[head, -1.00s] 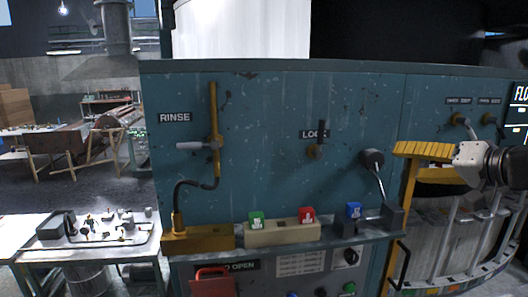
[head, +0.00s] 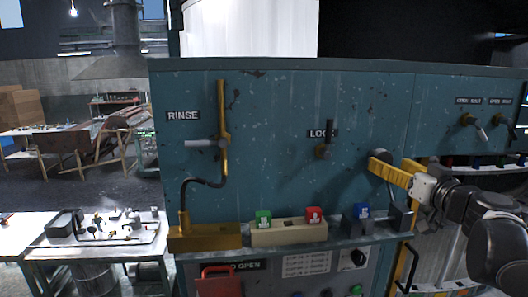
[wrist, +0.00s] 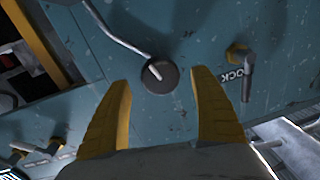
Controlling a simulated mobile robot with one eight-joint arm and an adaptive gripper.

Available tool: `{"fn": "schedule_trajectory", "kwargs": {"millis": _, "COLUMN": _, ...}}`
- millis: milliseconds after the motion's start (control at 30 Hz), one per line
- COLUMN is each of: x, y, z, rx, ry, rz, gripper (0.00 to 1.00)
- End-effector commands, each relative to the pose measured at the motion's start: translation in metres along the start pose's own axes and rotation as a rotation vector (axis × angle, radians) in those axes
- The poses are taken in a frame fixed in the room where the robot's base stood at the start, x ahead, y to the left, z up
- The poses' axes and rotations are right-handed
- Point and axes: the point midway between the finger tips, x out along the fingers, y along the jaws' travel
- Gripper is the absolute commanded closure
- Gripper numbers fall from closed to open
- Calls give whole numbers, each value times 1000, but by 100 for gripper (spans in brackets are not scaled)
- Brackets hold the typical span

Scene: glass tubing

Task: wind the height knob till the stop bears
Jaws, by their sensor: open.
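No control in view carries a readable height label, so I cannot tell which one is the height knob. A black round knob on a bent silver rod (head: 379,157) stands at the right of the teal panel, partly behind my gripper. My gripper (head: 388,170) has yellow fingers and is open. In the wrist view the round knob (wrist: 157,74) shows just beyond and between the spread fingertips (wrist: 160,80), apart from both. A black LOCK lever (head: 325,140) on a brass boss is left of it; it also shows in the wrist view (wrist: 248,75). No stop can be made out.
A RINSE lever (head: 207,143) on a brass pipe is at the panel's left. Two small levers (head: 474,127) are at the right.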

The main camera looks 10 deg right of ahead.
Motion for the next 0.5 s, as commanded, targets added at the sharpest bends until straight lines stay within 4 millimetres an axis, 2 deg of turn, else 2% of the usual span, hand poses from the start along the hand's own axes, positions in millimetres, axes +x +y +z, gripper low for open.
{"fn": "schedule_trajectory", "kwargs": {"millis": 100, "x": 19, "y": 0, "z": -1, "rx": 0, "ry": 0, "rz": -2, "gripper": 26}}
{"fn": "schedule_trajectory", "kwargs": {"millis": 200, "x": 28, "y": 0, "z": 0, "rx": 1, "ry": 0, "rz": -1, "gripper": 26}}
{"fn": "schedule_trajectory", "kwargs": {"millis": 500, "x": 34, "y": 0, "z": 0, "rx": 1, "ry": 0, "rz": 0, "gripper": 26}}
